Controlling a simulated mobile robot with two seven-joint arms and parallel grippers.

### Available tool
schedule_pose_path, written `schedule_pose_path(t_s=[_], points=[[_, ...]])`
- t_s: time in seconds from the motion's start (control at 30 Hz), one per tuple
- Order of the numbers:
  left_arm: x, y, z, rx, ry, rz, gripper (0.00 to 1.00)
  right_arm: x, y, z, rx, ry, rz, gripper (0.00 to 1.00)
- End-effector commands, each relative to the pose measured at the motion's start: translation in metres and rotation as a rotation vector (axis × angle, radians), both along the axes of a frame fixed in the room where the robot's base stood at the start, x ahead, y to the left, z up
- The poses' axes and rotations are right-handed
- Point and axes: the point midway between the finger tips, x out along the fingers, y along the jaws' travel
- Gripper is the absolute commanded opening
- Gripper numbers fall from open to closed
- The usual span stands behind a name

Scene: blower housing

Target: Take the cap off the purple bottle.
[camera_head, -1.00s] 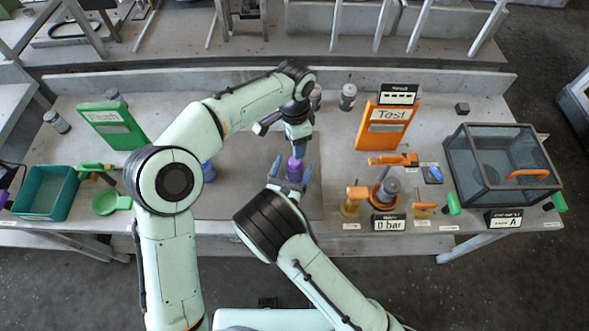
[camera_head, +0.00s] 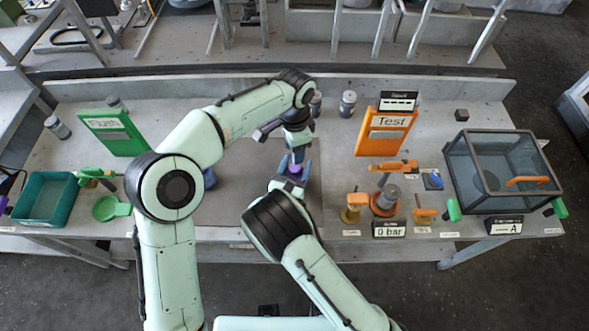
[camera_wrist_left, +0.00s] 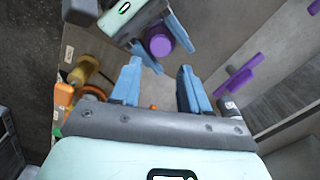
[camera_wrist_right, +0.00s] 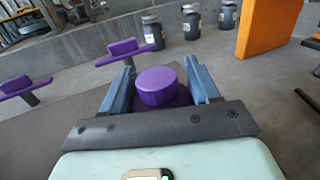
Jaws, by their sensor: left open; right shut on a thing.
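The purple bottle (camera_wrist_right: 160,90) stands between the fingers of my right gripper (camera_wrist_right: 162,85), its purple cap (camera_wrist_right: 157,84) facing up in the right wrist view. The right gripper is shut on the bottle, with a finger on each side. In the head view the bottle (camera_head: 294,170) shows only as a small purple patch between the blue fingers. My left gripper (camera_wrist_left: 155,90) is open and empty, pointing down above the bottle. In the left wrist view the cap (camera_wrist_left: 158,44) lies beyond the left fingertips, apart from them. The bottle's lower body is hidden.
An orange Test board (camera_head: 385,131) and an orange-based fixture (camera_head: 386,202) stand to the right, with a glass box (camera_head: 500,172) beyond. A green Flush board (camera_head: 113,132) and a teal bin (camera_head: 45,200) are at left. Several grey jars (camera_wrist_right: 191,22) stand behind the bottle.

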Motion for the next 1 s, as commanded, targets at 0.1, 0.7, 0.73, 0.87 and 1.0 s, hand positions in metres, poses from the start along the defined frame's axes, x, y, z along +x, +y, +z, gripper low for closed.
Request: schedule_pose_path(t_s=[0.1, 0.7, 0.73, 0.87, 1.0], points=[[-0.002, -0.003, -0.003, 0.006, 0.008, -0.056, 0.45, 0.0, 0.0, 0.0, 0.0, 0.0, 0.0, 0.0], [0.0, 0.0, -0.002, -0.001, -0.003, -0.38, 0.45, 0.0, 0.0, 0.0, 0.0, 0.001, 0.0, 0.0], [0.0, 0.0, -0.004, -0.001, -0.003, -0.382, 0.45, 0.0, 0.0, 0.0, 0.0, 0.001, 0.0, 0.0], [0.0, 0.0, -0.02, -0.002, 0.002, -0.383, 0.45, 0.0, 0.0, 0.0, 0.0, 0.001, 0.0, 0.0], [0.0, 0.0, -0.043, 0.0, 0.001, -0.382, 0.45, 0.0, 0.0, 0.0, 0.0, 0.001, 0.0, 0.0]])
